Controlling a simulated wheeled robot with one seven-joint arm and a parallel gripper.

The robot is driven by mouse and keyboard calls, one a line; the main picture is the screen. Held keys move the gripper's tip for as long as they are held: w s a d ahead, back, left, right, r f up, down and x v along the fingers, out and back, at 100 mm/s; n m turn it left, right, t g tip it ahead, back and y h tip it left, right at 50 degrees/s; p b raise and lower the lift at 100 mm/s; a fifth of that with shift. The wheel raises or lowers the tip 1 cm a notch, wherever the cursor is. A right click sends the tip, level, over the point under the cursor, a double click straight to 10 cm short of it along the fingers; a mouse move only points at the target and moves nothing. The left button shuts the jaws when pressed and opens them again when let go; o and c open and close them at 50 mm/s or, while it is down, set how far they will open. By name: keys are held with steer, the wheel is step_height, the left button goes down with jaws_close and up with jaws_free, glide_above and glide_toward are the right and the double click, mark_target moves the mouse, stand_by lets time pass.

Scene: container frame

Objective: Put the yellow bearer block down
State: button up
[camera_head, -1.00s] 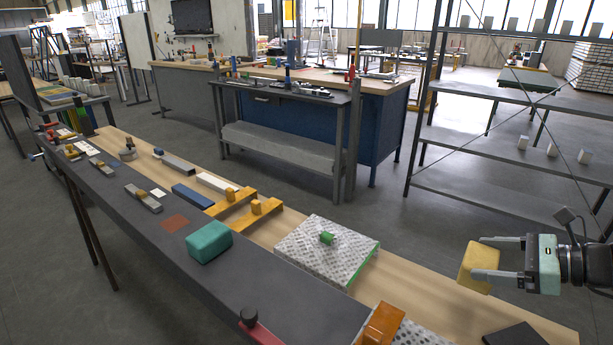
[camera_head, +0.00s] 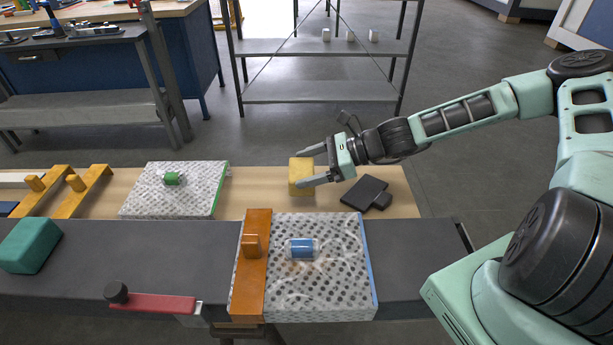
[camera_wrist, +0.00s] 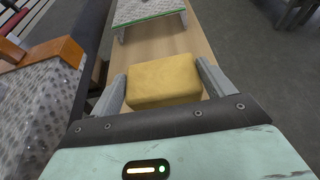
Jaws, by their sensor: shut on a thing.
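The yellow bearer block (camera_head: 301,175) is a small rounded block between the two grey fingers of my gripper (camera_head: 310,166). My gripper is shut on it. In the head view the block appears over the right part of the wooden bench strip (camera_head: 262,190); I cannot tell whether it touches the wood. In the wrist view the block (camera_wrist: 163,81) sits between the fingers, with the wooden strip (camera_wrist: 187,42) beyond it. Its underside is hidden.
A perforated plate with a green knob (camera_head: 150,195) lies left on the wood. A dark flat pad (camera_head: 364,193) lies right of the block. In front, on the dark bench, are another perforated plate (camera_head: 335,285), an orange bar (camera_head: 248,285) and a teal block (camera_head: 30,246).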

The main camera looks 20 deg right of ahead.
steer(key=shift+f, duration=1.7)
steer(key=o, duration=0.9)
steer(key=v, duration=1.2)
